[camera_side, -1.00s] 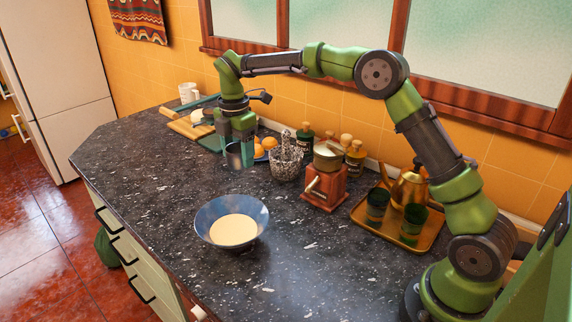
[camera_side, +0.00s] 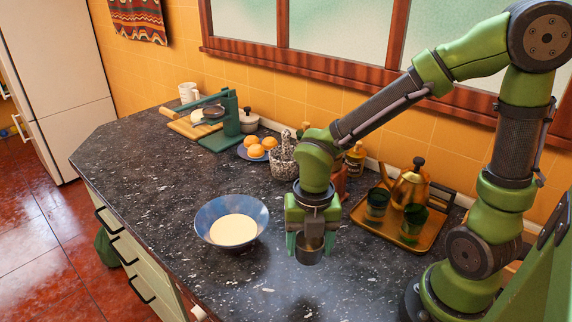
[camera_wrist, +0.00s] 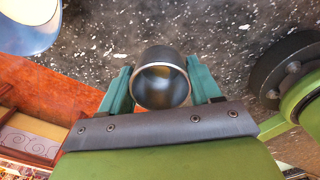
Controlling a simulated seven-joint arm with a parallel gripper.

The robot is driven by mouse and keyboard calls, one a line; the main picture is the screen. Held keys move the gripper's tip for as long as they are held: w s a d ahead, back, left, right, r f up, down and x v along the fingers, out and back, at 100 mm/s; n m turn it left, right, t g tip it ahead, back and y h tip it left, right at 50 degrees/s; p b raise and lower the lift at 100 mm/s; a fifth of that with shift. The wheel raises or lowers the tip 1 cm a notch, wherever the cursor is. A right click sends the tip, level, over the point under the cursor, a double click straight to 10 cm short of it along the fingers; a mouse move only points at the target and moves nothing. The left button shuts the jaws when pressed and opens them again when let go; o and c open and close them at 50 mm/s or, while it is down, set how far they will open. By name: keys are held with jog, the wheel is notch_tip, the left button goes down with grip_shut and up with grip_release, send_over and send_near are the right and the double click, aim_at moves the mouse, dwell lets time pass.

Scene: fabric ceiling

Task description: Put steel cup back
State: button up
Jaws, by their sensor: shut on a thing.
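The steel cup (camera_side: 309,252) is a small grey metal cup, held upright between the fingers of my gripper (camera_side: 309,240). In the wrist view, the cup (camera_wrist: 161,78) shows its round open mouth, and my gripper (camera_wrist: 162,88) has a green finger pressed on each side of it. The cup's inside looks empty. My gripper is over the front right part of the dark counter, right of the blue bowl. I cannot tell whether the cup's base touches the counter.
A blue bowl (camera_side: 212,234) with pale contents stands left of my gripper. A brass tray (camera_side: 438,236) with a kettle (camera_side: 408,190) and two dark green cups is at right. Behind are a plate of oranges (camera_side: 256,151), a speckled pot (camera_side: 283,163) and a green press (camera_side: 230,115). The left counter is clear.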

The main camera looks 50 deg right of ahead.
send_over(306, 283)
jog(key=shift+n, duration=0.3)
notch_tip(306, 283, down, 4)
jog(key=shift+s+f, duration=0.1)
jog(key=shift+f, duration=2.2)
jog(key=shift+f, duration=0.15)
jog(key=o, duration=1.2)
jog(key=shift+c, duration=0.2)
